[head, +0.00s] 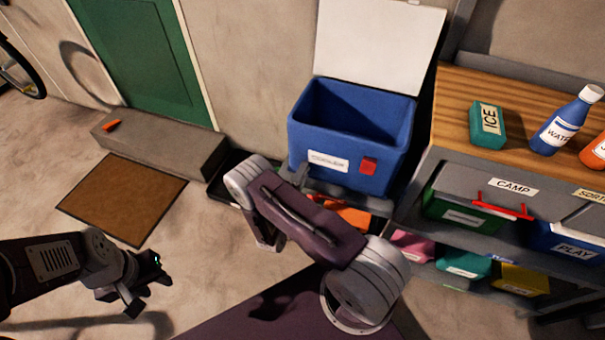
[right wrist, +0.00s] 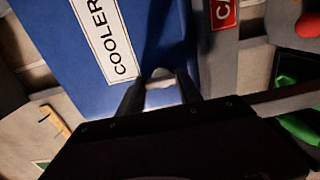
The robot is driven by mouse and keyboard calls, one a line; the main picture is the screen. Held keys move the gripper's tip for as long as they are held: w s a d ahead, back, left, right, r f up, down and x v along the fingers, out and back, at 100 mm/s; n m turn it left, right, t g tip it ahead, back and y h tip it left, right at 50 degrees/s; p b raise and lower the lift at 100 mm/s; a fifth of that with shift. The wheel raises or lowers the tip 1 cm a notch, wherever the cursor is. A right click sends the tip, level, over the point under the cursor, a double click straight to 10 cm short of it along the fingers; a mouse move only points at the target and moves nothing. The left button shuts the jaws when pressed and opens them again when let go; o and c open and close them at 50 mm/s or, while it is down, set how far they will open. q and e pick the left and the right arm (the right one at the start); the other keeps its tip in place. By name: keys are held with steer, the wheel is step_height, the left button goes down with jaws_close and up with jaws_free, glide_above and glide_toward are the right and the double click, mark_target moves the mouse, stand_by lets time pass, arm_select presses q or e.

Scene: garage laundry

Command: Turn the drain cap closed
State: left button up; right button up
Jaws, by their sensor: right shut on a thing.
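A blue cooler (head: 345,160) stands open and empty at the centre of the head view, with its white lid (head: 375,45) raised behind it. In the right wrist view its blue front (right wrist: 60,50) and label fill the upper left. My right gripper (right wrist: 160,92) is shut on a small pale grey drain cap (right wrist: 160,98) low on the cooler's front. The fingers hide the cap's sides, so how far it is turned cannot be told. In the head view my right arm hides the cap. My left gripper (head: 143,285) is empty, with fingers apart, above the floor at lower left.
A wooden-topped bench (head: 455,100) at right holds a teal ice pack (head: 487,125) and a blue water bottle (head: 567,120). Labelled bins, including a green one (head: 460,215), sit on shelves below. A brown mat (head: 120,200) lies by a concrete step (head: 160,145).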

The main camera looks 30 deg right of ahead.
steer(key=shift+f, duration=0.1)
steer(key=o, duration=1.4)
steer(key=p+v, duration=0.1)
steer(key=v, duration=0.8)
steer(key=shift+s, duration=0.1)
